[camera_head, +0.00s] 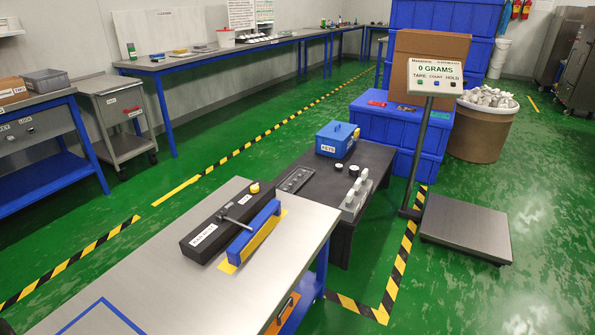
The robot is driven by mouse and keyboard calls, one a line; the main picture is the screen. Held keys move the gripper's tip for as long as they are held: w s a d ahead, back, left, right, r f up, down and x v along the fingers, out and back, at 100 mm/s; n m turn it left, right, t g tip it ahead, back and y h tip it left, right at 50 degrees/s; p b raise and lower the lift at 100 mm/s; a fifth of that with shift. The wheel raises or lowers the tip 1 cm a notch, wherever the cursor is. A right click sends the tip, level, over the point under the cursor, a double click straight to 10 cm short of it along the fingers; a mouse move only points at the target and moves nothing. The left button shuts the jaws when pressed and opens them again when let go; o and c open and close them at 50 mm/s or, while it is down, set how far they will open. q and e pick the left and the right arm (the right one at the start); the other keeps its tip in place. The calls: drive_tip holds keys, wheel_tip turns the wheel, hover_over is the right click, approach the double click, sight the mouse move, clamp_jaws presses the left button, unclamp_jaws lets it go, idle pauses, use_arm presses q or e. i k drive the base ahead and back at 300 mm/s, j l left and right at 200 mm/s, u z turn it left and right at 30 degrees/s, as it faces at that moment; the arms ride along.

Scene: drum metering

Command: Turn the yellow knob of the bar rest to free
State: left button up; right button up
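A long black box (214,226) with white labels lies on the metal-topped workbench (180,285); the label text is too small to read surely. A small yellow knob (254,187) sits on top near its far right end. Its turned position is too small to tell. A grey metal rod with a crosspiece (236,222) lies over the box. A blue bar-shaped block (254,228) stands along the box's right side, on a yellow patch. Neither of my grippers is in view.
A dark low table (305,167) behind the bench holds a blue box (337,138) and grey weights (356,195). A scale display (436,78) reads 0 GRAMS above its floor platform (466,225). A blue outline (98,308) marks the bench's near end, which is clear.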

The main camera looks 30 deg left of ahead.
sight(255, 188)
drive_tip(key=i+u, duration=0.2)
drive_tip(key=i, duration=0.3)
drive_tip(key=i+l+u, duration=0.2)
drive_tip(key=i, duration=0.25)
drive_tip(key=i+l+u, duration=0.15)
drive_tip(key=i, duration=0.3)
drive_tip(key=l, duration=0.1)
